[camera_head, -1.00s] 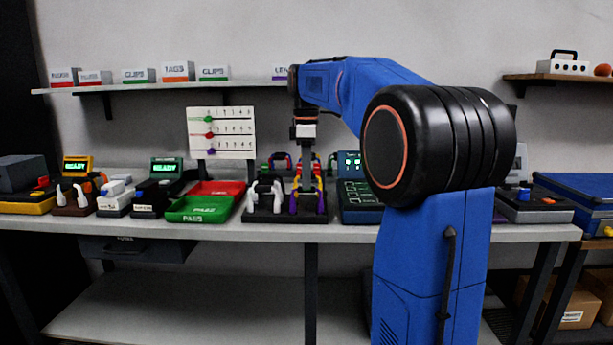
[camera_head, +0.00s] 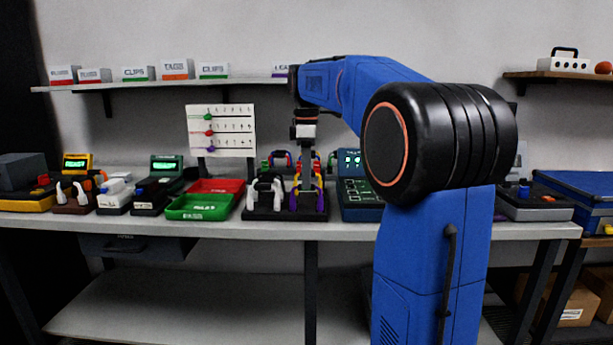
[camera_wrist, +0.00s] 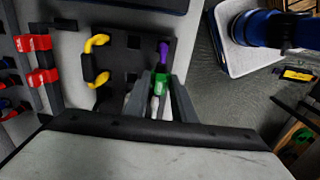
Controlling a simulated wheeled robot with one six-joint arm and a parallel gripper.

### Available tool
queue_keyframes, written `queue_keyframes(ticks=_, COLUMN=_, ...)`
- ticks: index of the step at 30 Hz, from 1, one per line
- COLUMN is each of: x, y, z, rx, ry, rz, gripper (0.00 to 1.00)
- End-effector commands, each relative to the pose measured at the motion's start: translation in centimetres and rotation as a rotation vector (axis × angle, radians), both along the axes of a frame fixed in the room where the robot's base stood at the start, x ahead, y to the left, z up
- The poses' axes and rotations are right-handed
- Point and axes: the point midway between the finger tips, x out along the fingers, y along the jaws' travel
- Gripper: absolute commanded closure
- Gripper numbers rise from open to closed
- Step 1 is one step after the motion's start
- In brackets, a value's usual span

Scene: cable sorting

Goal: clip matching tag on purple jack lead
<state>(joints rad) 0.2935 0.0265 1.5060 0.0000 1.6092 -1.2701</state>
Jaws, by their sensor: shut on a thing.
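In the wrist view a purple lead (camera_wrist: 163,50) lies on a dark stand (camera_wrist: 118,42), and its purple end runs down toward my gripper (camera_wrist: 160,88). The gripper's grey fingers are shut on a small green piece (camera_wrist: 161,76) just below the purple part. A pale, whitish part shows lower between the fingers. I cannot tell whether the green piece is fastened around the lead. In the head view my gripper (camera_head: 306,172) points down over the dark stand (camera_head: 262,216), with purple and yellow leads (camera_head: 319,200) close by. The fingertips are hard to make out there.
A yellow lead (camera_wrist: 96,58) lies left of my gripper. Green (camera_head: 196,212) and red (camera_head: 222,187) trays stand left of the stand. A teal device (camera_head: 358,205) stands close on its right. A white board (camera_head: 221,130) with coloured markers stands behind.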

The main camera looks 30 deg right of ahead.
Motion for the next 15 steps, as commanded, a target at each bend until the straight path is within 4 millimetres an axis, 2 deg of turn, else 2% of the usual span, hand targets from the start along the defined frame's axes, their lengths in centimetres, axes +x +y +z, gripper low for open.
queue_keyframes(ticks=13, x=0.00, y=0.00, z=-0.22, rx=0.000, ry=0.000, rz=0.000, gripper=0.97)
queue_keyframes(ticks=14, x=0.00, y=0.00, z=-0.22, rx=0.000, ry=0.000, rz=0.000, gripper=0.74)
queue_keyframes(ticks=15, x=0.00, y=0.00, z=-0.22, rx=0.000, ry=0.000, rz=0.000, gripper=0.65)
